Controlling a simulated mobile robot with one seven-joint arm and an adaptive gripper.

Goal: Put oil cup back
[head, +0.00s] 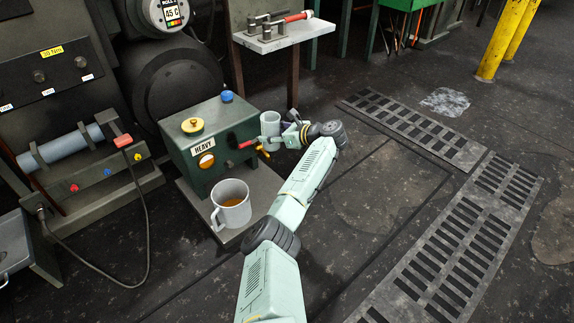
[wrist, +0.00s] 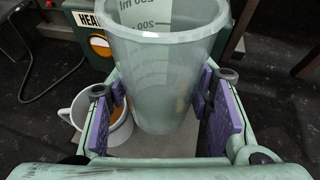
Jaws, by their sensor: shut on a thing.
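My gripper (head: 288,134) is shut on a clear measuring cup (head: 270,124) and holds it upright beside the right side of the green box. In the wrist view the cup (wrist: 160,75) stands between the two purple finger pads (wrist: 157,95); it has ml marks with a 200 line and shows no clear liquid. A grey mug (head: 231,207) with orange-brown liquid stands on the base plate in front of the box. It also shows left of my gripper in the wrist view (wrist: 68,116). I cannot tell whether the cup's bottom touches anything.
The green box (head: 212,140) marked HEAVY has yellow and blue caps, and red and yellow taps near the cup. It stands on a grey plate (head: 262,185). A small table (head: 283,38) with tools is behind. Floor grates (head: 415,128) and open floor lie to the right.

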